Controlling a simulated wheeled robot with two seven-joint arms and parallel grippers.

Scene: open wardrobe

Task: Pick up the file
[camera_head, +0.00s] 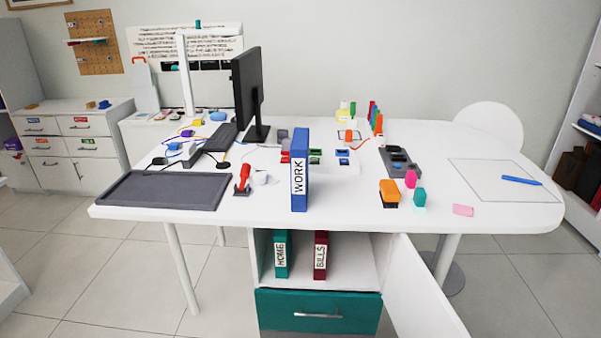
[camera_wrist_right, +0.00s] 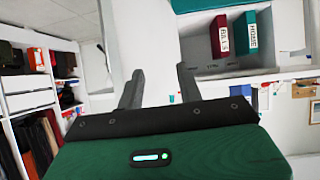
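A blue file (camera_head: 301,172) with a white label reading WORK stands upright on the desk near its front edge in the head view. A green file labelled HOME (camera_head: 280,255) and a dark red file labelled BILLS (camera_head: 321,256) stand in the open shelf below. The wrist view is turned over and shows the red file (camera_wrist_right: 222,38) and the green file (camera_wrist_right: 252,35) in the shelf. My right gripper (camera_wrist_right: 160,86) is open, with nothing between its fingers, and is apart from the files. My left gripper is not in view.
The white desk (camera_head: 350,212) holds a monitor (camera_head: 247,92), a dark mat (camera_head: 165,190), a red object (camera_head: 243,177) and an orange block (camera_head: 389,190). A teal drawer (camera_head: 318,312) sits below the shelf, and a white door (camera_head: 425,290) stands open on its right.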

